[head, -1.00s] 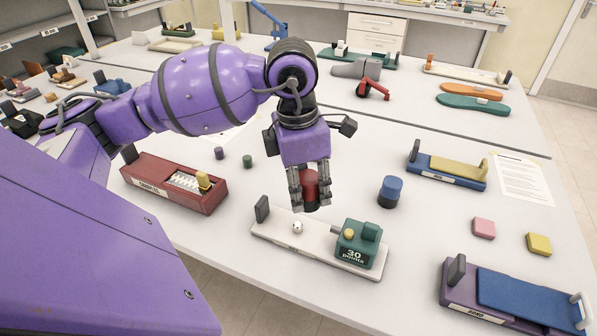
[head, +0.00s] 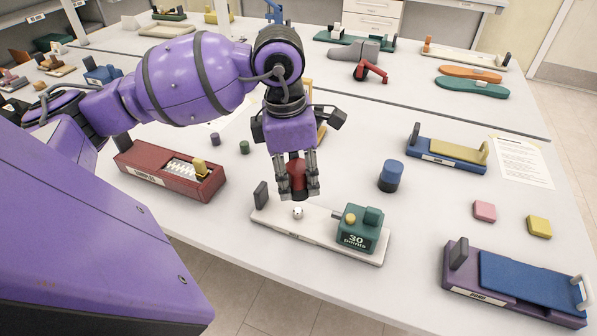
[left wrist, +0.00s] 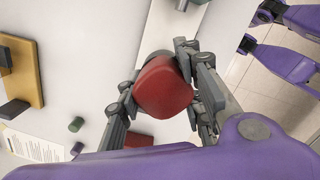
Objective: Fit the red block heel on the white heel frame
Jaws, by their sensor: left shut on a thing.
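My left gripper (head: 298,190) is shut on the red block heel (head: 296,168), its fingers on either side of it. The heel also shows between the fingers in the left wrist view (left wrist: 163,88). The white heel frame (head: 270,214) lies on the table just below the gripper, with a dark upright plate at its left end, a small white knob (head: 298,212) and a green block marked "30 points" (head: 359,230) at its right. The heel is held above the knob end of the frame, apart from it as far as I can tell. My right gripper is not in the head view.
A red tray fixture (head: 170,172) stands to the left. A blue and black cylinder (head: 391,176) stands to the right. Pink (head: 484,211) and yellow (head: 539,226) blocks and a purple-blue fixture (head: 460,285) lie farther right. The table's front edge runs close below the frame.

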